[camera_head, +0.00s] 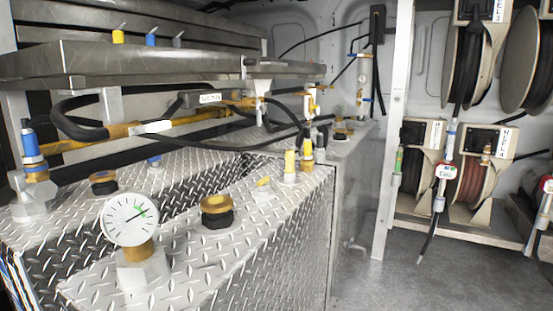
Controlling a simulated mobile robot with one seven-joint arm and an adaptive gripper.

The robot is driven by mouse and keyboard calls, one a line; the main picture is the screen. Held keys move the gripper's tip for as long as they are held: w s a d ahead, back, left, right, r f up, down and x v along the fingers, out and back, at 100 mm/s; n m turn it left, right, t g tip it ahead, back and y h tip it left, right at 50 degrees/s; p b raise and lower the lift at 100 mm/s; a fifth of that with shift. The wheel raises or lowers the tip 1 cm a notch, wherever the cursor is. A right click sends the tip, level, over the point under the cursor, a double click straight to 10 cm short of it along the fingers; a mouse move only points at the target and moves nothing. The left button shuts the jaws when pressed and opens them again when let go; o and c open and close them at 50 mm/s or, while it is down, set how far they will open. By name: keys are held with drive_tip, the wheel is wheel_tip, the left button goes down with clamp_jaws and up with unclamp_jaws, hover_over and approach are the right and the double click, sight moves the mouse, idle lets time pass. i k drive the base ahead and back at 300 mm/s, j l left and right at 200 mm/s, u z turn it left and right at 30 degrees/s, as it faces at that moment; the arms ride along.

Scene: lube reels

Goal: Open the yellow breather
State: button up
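Several yellow parts show, and I cannot tell for certain which one is the breather. A short yellow upright fitting (290,164) stands on a pale base near the right edge of the diamond-plate tank top (185,255). Close behind it is a taller yellow fitting (307,152) with dark parts on top. A small yellow handle or cap (264,182) sits low on the tank top, left of them. Whether any is open is too small to tell. My gripper is not in view.
A dial gauge (129,218) and amber-capped black fittings (217,206) stand on the tank top. A metal shelf (130,62) and black hoses overhang it. Hose reels (472,178) are at right. The grey floor (380,285) between is clear.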

sight(263, 185)
drive_tip(key=u, duration=0.4)
drive_tip(key=l+u, duration=0.25)
drive_tip(key=u, duration=0.15)
drive_tip(key=l+u, duration=0.55)
drive_tip(key=u, duration=0.2)
drive_tip(key=k+l+u, duration=0.15)
drive_tip(key=l, duration=0.25)
drive_tip(key=k+l+u, duration=0.15)
drive_tip(key=l, duration=0.2)
drive_tip(key=k+l+u, duration=0.2)
drive_tip(key=l, duration=0.15)
drive_tip(key=k+l, duration=0.15)
drive_tip(key=l, duration=0.2)
drive_tip(key=k+l, duration=0.1)
drive_tip(key=l, duration=0.25)
drive_tip(key=k+l, duration=0.15)
drive_tip(key=l, duration=0.35)
drive_tip(key=i, duration=0.45)
drive_tip(key=l+u, duration=0.05)
